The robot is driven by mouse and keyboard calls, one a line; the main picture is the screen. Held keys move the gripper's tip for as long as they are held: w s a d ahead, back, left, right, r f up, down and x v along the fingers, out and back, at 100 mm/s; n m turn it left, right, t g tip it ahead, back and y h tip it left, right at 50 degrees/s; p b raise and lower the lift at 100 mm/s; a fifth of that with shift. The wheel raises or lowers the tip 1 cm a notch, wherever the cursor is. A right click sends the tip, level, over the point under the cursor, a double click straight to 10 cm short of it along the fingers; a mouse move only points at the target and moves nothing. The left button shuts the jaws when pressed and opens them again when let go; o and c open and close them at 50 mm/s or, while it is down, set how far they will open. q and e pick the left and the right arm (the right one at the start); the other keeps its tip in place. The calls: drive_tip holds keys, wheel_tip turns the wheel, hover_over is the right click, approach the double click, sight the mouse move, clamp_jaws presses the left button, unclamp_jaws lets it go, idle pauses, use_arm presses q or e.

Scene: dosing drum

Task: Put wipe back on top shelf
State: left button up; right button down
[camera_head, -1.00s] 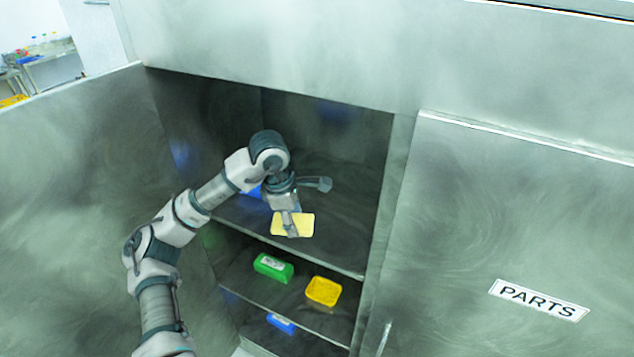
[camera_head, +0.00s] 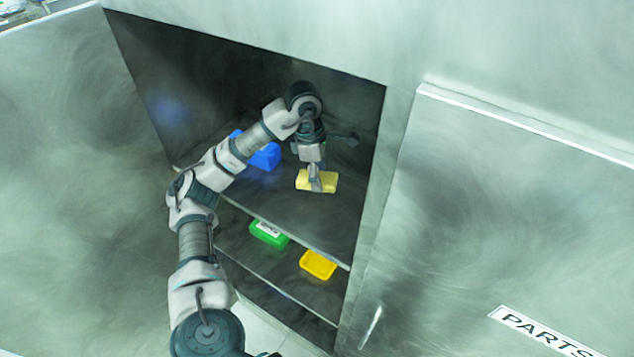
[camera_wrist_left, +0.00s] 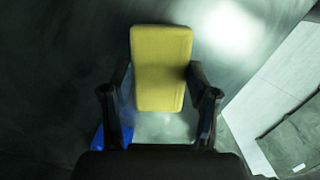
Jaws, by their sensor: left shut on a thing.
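The wipe is a yellow pad (camera_head: 328,181) inside the open cabinet. My left gripper (camera_head: 315,182) is shut on it and holds it over the top shelf (camera_head: 290,207). Whether the wipe touches the shelf is hard to tell. In the left wrist view the wipe (camera_wrist_left: 161,68) stands out between the two fingers (camera_wrist_left: 160,103), its far face in full view. My right gripper is in neither view.
A blue object (camera_head: 265,156) sits on the top shelf to the left, partly behind my arm. A green box (camera_head: 268,233) and a yellow tray (camera_head: 318,264) are on the shelf below. The open left door (camera_head: 70,180) and the PARTS door (camera_head: 500,220) flank the opening.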

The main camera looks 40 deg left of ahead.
sight(322, 177)
use_arm(q)
drive_tip(key=f, duration=0.2)
drive_tip(key=w+f, duration=0.1)
drive_tip(key=shift+d, duration=0.3)
drive_tip(key=shift+d+f, duration=0.1)
drive_tip(key=shift+f, duration=0.1)
drive_tip(key=shift+s, duration=0.45)
drive_tip(key=o, duration=0.8)
drive_tip(key=shift+a, duration=0.2)
drive_tip(key=shift+o, duration=1.1)
drive_tip(key=shift+w+a, duration=0.1)
drive_tip(key=shift+w, duration=0.05)
drive_tip(key=shift+w+a+f, duration=0.1)
